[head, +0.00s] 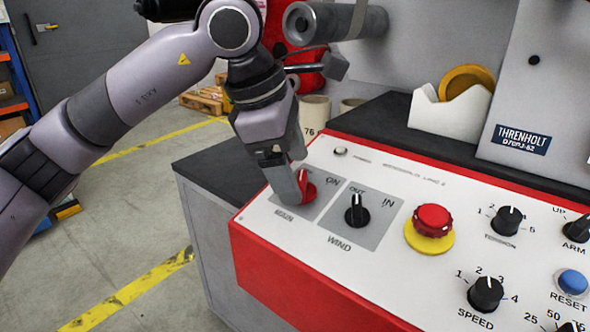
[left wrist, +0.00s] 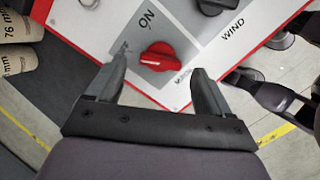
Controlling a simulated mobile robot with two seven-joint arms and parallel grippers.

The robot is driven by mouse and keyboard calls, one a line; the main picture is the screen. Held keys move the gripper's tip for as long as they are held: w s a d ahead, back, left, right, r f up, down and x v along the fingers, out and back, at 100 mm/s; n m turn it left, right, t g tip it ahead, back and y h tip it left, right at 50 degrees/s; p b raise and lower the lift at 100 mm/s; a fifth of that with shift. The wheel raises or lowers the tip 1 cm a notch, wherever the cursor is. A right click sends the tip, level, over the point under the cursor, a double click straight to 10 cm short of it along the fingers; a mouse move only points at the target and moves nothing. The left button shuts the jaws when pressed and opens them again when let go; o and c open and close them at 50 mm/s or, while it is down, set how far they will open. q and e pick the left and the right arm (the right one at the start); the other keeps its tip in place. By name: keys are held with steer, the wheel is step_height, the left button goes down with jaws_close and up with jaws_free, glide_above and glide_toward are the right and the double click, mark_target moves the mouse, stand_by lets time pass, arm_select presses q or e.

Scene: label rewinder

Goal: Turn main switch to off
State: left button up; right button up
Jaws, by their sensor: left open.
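The main switch is a red rotary knob (head: 308,188) on a grey plate marked ON and MAIN, at the left end of the white control panel. My left gripper (head: 287,184) points down at it, with one finger in front of the knob's left side in the head view. In the left wrist view the knob (left wrist: 158,57) shows between the two open, spread fingers (left wrist: 159,75). Its white mark is at the ridge's left end, turned away from ON. The other label is small and partly covered by a finger. Contact with the fingers cannot be told.
Beside the switch is the black WIND knob (head: 356,210). Farther right are a red emergency button (head: 432,220), black dials (head: 486,294) and a blue RESET button (head: 572,282). Open floor lies left of the panel.

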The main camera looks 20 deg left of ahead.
arm_select(q)
steer(key=v, duration=0.5)
steer(key=shift+p, duration=0.4)
arm_select(e)
steer(key=shift+s+d+f, duration=0.35)
steer(key=shift+d+f, duration=0.2)
steer(key=shift+d, duration=0.05)
steer(key=shift+r, duration=0.15)
